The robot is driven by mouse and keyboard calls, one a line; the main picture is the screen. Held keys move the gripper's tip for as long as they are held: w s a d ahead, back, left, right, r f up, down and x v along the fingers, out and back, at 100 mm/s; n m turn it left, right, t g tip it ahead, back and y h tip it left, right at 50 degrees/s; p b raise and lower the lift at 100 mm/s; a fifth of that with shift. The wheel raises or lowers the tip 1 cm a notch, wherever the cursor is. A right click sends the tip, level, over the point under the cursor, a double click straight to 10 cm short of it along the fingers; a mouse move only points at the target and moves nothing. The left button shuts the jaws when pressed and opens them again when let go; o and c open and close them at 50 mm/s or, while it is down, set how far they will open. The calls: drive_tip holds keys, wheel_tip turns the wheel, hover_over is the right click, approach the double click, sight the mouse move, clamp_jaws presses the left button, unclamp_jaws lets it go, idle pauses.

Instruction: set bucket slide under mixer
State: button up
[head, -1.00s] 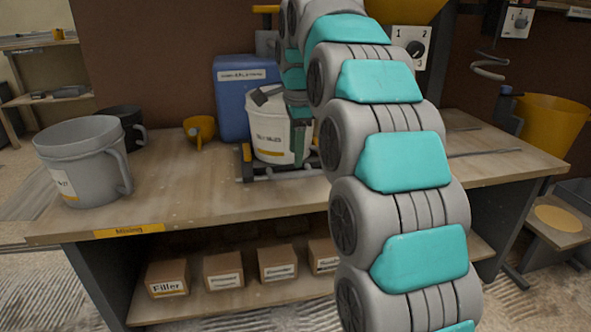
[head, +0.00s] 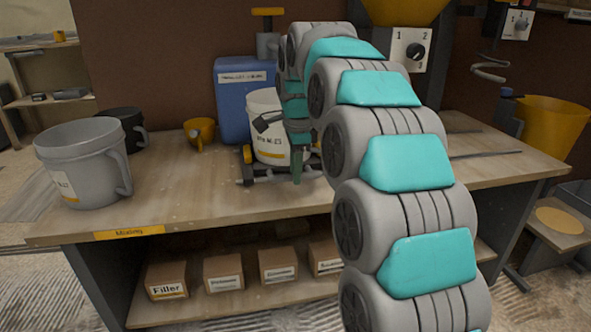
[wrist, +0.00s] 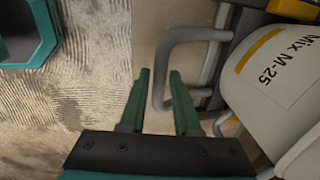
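A white bucket (head: 268,148) with a Mix M-25 label (wrist: 285,85) stands on the bucket slide (head: 250,182), a low dark frame on the bench. The wrist view shows the slide's grey U-shaped handle (wrist: 187,35). My gripper (wrist: 160,74) is open, with green fingers either side of the handle's near bar. I cannot tell whether they touch it. In the head view my gripper (head: 297,165) is low in front of the bucket. The mixer, with a yellow hopper (head: 404,9) and dial panel (head: 411,49), is at the back right, partly hidden by my arm.
A blue canister (head: 232,105) stands close behind the bucket. A large grey bucket (head: 80,165), a black bucket (head: 125,125) and a yellow cup (head: 199,131) are on the left. The bench front (head: 200,205) is clear. A yellow bucket (head: 550,125) is at far right.

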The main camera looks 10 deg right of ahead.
clamp_jaws()
idle(1.0)
